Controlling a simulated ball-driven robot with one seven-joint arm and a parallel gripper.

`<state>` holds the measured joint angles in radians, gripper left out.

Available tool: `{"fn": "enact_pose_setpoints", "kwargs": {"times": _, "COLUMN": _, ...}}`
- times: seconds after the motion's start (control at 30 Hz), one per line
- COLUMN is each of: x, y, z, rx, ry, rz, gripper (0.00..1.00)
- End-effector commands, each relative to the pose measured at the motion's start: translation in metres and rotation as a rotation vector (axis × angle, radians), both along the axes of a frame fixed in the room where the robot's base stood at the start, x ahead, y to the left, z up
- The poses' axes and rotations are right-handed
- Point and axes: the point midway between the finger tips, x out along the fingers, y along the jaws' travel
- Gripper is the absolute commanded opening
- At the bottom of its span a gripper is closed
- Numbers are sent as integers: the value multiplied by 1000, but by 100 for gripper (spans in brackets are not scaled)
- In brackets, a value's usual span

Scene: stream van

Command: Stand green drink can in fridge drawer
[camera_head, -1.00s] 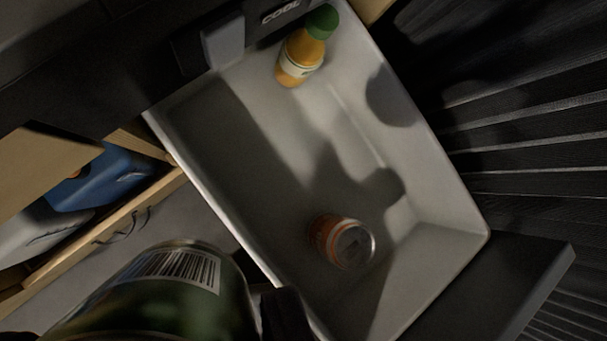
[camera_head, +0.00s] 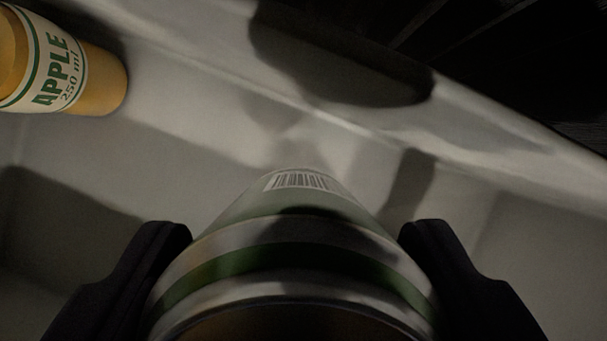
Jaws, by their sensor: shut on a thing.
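The green drink can (camera_head: 300,255) is at the bottom middle of the camera view, with green and pale bands and a barcode. My gripper (camera_head: 295,240) is shut on it, one dark finger on each side. The can is inside the pale fridge drawer (camera_head: 190,190), its near end towards the camera and its far end towards the drawer's floor. Whether it touches the floor I cannot tell.
An orange-yellow juice bottle (camera_head: 95,75) labelled APPLE 250 ml is in the drawer at the upper left, apart from the can. The drawer's wall and rim (camera_head: 500,140) run along the upper right. Dark slats lie beyond. The floor around the can looks free.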

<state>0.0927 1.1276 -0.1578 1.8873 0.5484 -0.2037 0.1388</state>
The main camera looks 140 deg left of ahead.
Motion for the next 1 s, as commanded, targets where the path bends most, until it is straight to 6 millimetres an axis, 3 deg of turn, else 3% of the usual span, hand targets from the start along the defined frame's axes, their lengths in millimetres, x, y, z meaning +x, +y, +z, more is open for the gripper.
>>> {"fn": "enact_pose_setpoints", "kwargs": {"times": 0.03, "x": -1, "y": 0, "z": -15, "rx": 0, "ry": 1, "rz": 0, "gripper": 23}}
{"fn": "enact_pose_setpoints", "kwargs": {"times": 0.1, "x": 0, "y": 0, "z": -27, "rx": -1, "ry": 1, "rz": 0, "gripper": 23}}
{"fn": "enact_pose_setpoints", "kwargs": {"times": 0.27, "x": 0, "y": 0, "z": -40, "rx": 0, "ry": 0, "rz": 2, "gripper": 23}}
{"fn": "enact_pose_setpoints", "kwargs": {"times": 0.5, "x": 0, "y": 0, "z": -73, "rx": 0, "ry": 0, "rz": 3, "gripper": 23}}
{"fn": "enact_pose_setpoints", "kwargs": {"times": 0.87, "x": 0, "y": 0, "z": -76, "rx": -1, "ry": -1, "rz": 4, "gripper": 23}}
{"fn": "enact_pose_setpoints", "kwargs": {"times": 0.9, "x": 0, "y": 1, "z": -75, "rx": 0, "ry": 0, "rz": 4, "gripper": 77}}
{"fn": "enact_pose_setpoints", "kwargs": {"times": 1.0, "x": 0, "y": 1, "z": -75, "rx": 0, "ry": 0, "rz": 4, "gripper": 93}}
